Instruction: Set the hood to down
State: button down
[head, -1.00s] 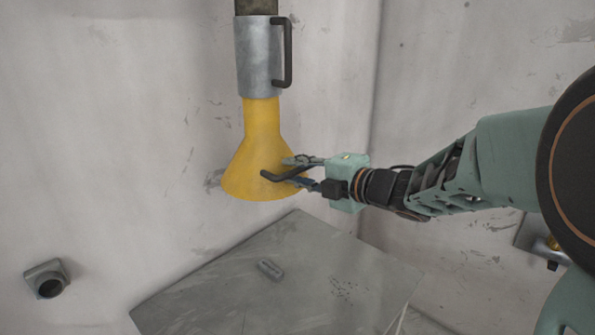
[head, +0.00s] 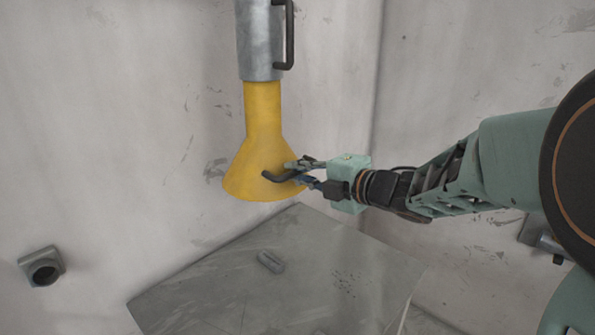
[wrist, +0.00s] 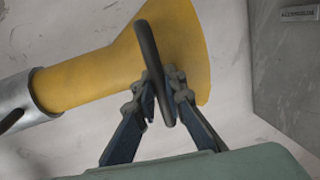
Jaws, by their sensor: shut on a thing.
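The yellow hood (head: 262,165) hangs mouth down above the table, on a yellow neck below a grey metal sleeve (head: 259,42). It also shows in the wrist view (wrist: 110,72), lying sideways there. A dark curved handle (head: 277,178) sticks out from the hood's flared lower part. My gripper (head: 303,174) comes in from the right and is shut on this handle. In the wrist view the fingers (wrist: 162,97) close around the handle bar (wrist: 151,58).
A second dark handle (head: 289,38) is on the sleeve. A grey wall fitting (head: 42,267) is at lower left. Walls stand close behind.

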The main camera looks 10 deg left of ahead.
notch_tip(320, 180, down, 8)
jog(key=b, duration=0.6)
jog(key=c, duration=2)
grip_release()
jog(key=shift+r, duration=0.1)
jog(key=shift+o, duration=0.2)
jog(key=v, duration=1.2)
